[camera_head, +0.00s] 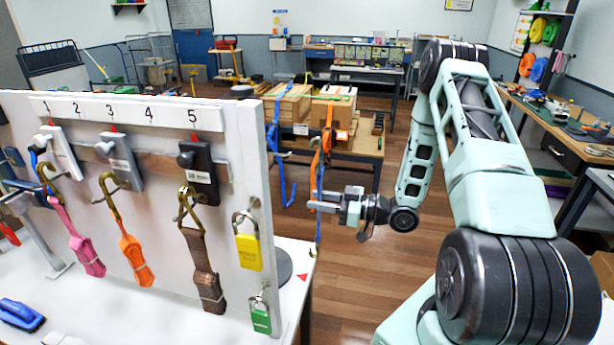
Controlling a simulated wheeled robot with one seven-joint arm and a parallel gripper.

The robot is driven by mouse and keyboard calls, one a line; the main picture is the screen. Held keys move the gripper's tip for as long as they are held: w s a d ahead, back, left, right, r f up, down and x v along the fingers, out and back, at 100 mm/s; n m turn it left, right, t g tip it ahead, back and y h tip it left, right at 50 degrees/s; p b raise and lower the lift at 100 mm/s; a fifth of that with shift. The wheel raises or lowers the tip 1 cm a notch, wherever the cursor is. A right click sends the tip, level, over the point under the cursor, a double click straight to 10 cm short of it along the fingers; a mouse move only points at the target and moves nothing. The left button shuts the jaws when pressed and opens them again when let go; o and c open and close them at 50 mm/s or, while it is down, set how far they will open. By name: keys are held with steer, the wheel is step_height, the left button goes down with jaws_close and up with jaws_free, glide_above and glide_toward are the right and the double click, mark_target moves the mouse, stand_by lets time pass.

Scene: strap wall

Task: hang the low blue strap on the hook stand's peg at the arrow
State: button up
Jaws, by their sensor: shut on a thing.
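My gripper (322,207) is right of the white board, out over open floor. It is shut on a thin blue strap (319,232), which hangs down below the fingers; its upper part runs close to an orange strap (328,118) and is hard to tell apart. Another blue strap (284,180) hangs on the stacked boxes behind. A dark round base (283,265) shows on the white table, partly hidden by the board. A small red arrow mark (302,277) lies on the table beside it. The hook stand's peg cannot be made out.
The white board (245,185), numbered 1 to 5, carries pink (84,250), orange (133,258) and brown (204,265) straps on hooks, and yellow (249,251) and green (261,316) padlocks. The boxes (290,103) stand on a bench behind. Floor right of the table is clear.

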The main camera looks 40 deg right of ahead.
steer(key=shift+w+r, duration=0.2)
steer(key=shift+r, duration=0.4)
steer(key=f+b+x, duration=0.1)
steer(key=f+x, duration=0.1)
steer(key=x, duration=0.7)
steer(key=shift+w+a, duration=0.25)
stand_by(0.4)
steer(key=shift+f, duration=0.15)
stand_by(0.5)
steer(key=o, duration=1.2)
steer(key=shift+o, duration=0.2)
steer(key=shift+b, duration=0.3)
